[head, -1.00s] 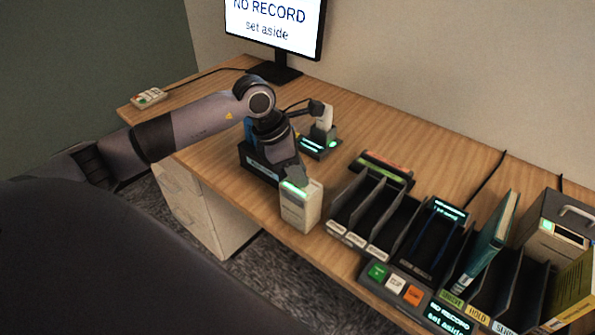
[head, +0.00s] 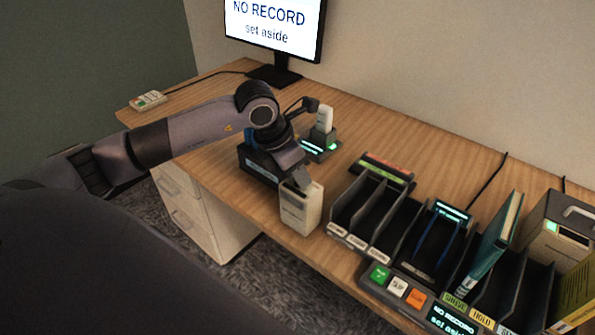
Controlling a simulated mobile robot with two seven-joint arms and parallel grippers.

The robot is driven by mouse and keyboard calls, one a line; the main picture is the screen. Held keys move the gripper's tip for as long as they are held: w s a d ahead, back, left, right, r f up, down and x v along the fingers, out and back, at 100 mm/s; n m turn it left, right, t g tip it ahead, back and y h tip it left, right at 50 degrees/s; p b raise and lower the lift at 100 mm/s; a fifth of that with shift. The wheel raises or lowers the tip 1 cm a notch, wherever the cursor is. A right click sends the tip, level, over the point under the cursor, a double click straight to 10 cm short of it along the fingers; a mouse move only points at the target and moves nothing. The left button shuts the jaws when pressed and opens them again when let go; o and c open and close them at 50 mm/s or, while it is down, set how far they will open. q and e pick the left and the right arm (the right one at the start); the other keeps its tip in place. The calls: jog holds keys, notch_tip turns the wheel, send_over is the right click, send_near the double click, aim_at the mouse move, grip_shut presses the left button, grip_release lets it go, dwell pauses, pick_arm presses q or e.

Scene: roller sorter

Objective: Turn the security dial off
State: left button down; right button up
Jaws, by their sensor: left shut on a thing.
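A small beige box (head: 300,213) stands at the front edge of the desk, left of the slotted rack. My left gripper (head: 303,183) is over its top from behind and reads as shut on the security dial there. The dial itself is hidden behind the fingers, so I cannot see its setting. No green light shows on the box top. My right gripper is not in view.
A slotted rack (head: 338,229) stands right of the box, with green, white and orange buttons (head: 397,287) in front. A scanner stand (head: 321,148) is behind my gripper. A monitor (head: 272,30) reads "NO RECORD set aside".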

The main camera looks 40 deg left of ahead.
pick_arm(q)
jog(key=c, duration=0.9)
grip_release()
jog(key=v, duration=0.7)
jog(key=shift+b, duration=0.4)
